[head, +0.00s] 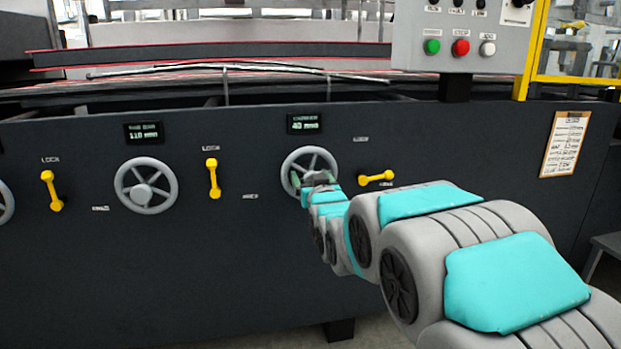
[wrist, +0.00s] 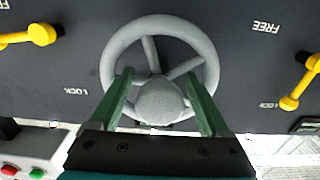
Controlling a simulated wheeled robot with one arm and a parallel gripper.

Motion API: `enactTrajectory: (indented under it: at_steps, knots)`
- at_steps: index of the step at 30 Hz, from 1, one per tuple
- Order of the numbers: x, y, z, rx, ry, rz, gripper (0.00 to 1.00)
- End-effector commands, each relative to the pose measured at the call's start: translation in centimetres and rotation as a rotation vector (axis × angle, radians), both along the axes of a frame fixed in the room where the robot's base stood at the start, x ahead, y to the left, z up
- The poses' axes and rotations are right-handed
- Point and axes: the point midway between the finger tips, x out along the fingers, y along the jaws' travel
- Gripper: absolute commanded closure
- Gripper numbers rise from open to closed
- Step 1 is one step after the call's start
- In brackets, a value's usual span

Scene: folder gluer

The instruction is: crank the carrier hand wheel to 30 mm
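The carrier hand wheel (head: 310,171) is a grey spoked wheel on the dark machine panel. It also shows large in the wrist view (wrist: 211,60), with its round hub (wrist: 160,101). The small display (head: 305,124) above it appears to read 40 mm. Its yellow lock lever (head: 376,179), just right of the wheel, lies nearly level, toward the FREE label. My gripper (wrist: 159,74) is at the wheel; its green fingers are apart, one on each side of the hub, over the wheel's face. I cannot tell whether they touch the spokes. My arm hides the wheel's lower right in the head view.
Another hand wheel (head: 146,186) with a display (head: 144,133) reading about 110 mm is at left. A yellow lever (head: 213,178) stands upright between the wheels. A button box (head: 460,40) overhangs at upper right. A clipboard sheet (head: 565,144) hangs far right.

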Motion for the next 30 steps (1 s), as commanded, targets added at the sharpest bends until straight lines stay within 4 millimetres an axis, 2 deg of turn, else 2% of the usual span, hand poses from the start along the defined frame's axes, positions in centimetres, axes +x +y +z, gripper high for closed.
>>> enactTrajectory:
  at_steps: [2, 21, 30]
  knots:
    - [0.0, 0.0, -0.01, 0.0, 0.0, 0.0, 0.29]
    - [-0.02, -0.01, -0.09, -0.001, 0.002, 0.0, 1.0]
    - [-0.02, -0.01, -0.12, -0.001, 0.002, 0.0, 1.0]
